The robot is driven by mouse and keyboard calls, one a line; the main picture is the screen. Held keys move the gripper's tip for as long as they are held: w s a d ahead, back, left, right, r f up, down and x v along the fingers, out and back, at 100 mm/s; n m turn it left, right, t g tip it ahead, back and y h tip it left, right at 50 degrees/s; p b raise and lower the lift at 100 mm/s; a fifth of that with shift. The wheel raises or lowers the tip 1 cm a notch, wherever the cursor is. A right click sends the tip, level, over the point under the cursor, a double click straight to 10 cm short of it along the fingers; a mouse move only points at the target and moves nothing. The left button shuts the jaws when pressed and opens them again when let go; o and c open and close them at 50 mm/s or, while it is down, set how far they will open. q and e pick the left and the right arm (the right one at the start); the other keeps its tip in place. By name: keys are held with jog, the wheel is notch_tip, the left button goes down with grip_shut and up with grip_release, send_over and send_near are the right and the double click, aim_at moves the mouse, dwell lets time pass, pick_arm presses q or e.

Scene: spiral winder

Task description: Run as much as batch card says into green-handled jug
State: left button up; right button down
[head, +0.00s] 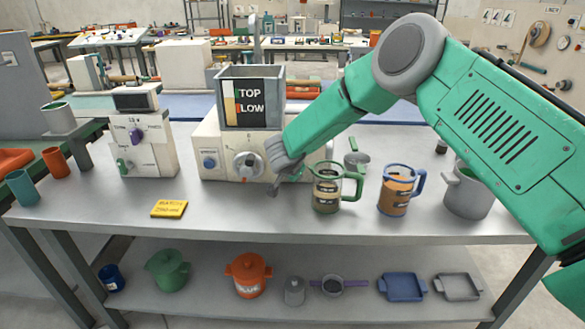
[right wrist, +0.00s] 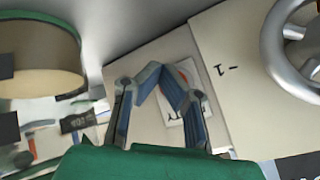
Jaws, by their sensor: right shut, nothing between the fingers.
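The green-handled jug (head: 326,190) stands upright on the bench in front of the dispensing machine (head: 222,150); it has a dark label and a brownish band, and its fill level is hard to tell. The machine has a hopper (head: 250,98) marked TOP and LOW, and a round dial (head: 248,165). The yellow batch card (head: 169,209) lies at the front left; its small writing is not clearly legible. My right gripper (head: 274,190) is shut and empty between the dial and the jug. In the right wrist view its fingers (right wrist: 162,78) meet before a pale panel with a label.
A blue-handled jug (head: 395,191) and a grey pot (head: 466,193) stand to the right. A small grey cup (head: 356,160) is behind. A white device (head: 142,140) with knobs stands left. Pots and trays fill the lower shelf (head: 210,278). The bench front centre is clear.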

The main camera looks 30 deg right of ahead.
jog(key=shift+s+a, duration=0.1)
jog(key=shift+s+a+p, duration=0.2)
jog(key=shift+s+a, duration=0.2)
jog(key=shift+s, duration=0.3)
jog(key=shift+s+a+p, duration=0.15)
jog(key=shift+s+a, duration=0.25)
jog(key=shift+s, duration=0.3)
jog(key=shift+s+a+p, duration=0.2)
jog(key=shift+s+a, duration=0.2)
jog(key=shift+s, duration=0.3)
